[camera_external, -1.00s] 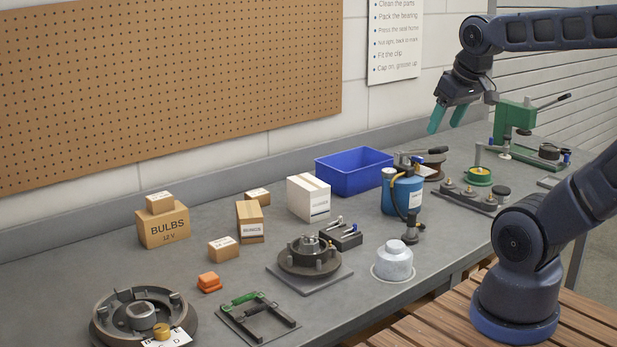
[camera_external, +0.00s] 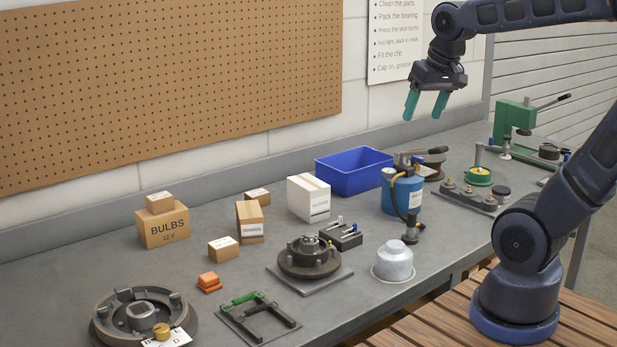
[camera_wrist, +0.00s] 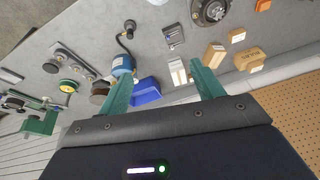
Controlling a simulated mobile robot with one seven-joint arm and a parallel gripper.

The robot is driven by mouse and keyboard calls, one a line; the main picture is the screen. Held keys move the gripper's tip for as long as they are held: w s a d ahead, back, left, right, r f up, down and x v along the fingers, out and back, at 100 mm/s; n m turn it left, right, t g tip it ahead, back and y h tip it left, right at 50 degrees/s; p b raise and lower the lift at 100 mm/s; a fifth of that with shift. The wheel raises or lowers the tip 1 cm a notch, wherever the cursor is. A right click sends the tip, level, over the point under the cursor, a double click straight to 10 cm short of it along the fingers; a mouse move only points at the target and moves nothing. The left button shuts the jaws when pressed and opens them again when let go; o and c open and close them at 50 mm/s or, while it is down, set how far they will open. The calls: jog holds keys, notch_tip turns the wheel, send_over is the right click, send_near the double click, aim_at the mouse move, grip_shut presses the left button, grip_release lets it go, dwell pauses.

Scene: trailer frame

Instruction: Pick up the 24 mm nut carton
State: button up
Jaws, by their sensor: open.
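Several small brown cartons stand on the bench, and their labels are too small to read, so I cannot tell which is the 24 mm nut carton. One small carton (camera_external: 160,202) sits on the BULBS box (camera_external: 163,227). Another (camera_external: 257,196) lies behind an upright carton (camera_external: 250,222), and a low one (camera_external: 223,249) is in front. The wrist view shows the low carton (camera_wrist: 237,35) and the upright one (camera_wrist: 215,56). My gripper (camera_external: 425,108) is open and empty, high above the back right of the bench, well away from the cartons.
A white carton (camera_external: 309,198) and a blue bin (camera_external: 353,171) stand between my gripper and the brown cartons. A blue canister (camera_external: 403,194), a hub on a plate (camera_external: 309,258) and a metal cap (camera_external: 393,261) are nearby. The pegboard wall (camera_external: 170,85) rises behind.

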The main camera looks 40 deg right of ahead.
jog(key=w+a+m+g, duration=0.2)
jog(key=w+a+m, duration=0.25)
jog(key=w, duration=0.75)
jog(key=m+g+h, duration=0.2)
jog(key=m+h, duration=0.3)
jog(key=m, duration=0.7)
send_over(222, 243)
jog(key=a, duration=0.4)
notch_tip(222, 243, down, 27)
jog(key=x, duration=1)
jog(key=shift+w+f, duration=0.1)
jog(key=shift+f, duration=0.1)
jog(key=shift+c, duration=0.5)
jog(key=c, duration=1.1)
jog(key=shift+r, duration=0.1)
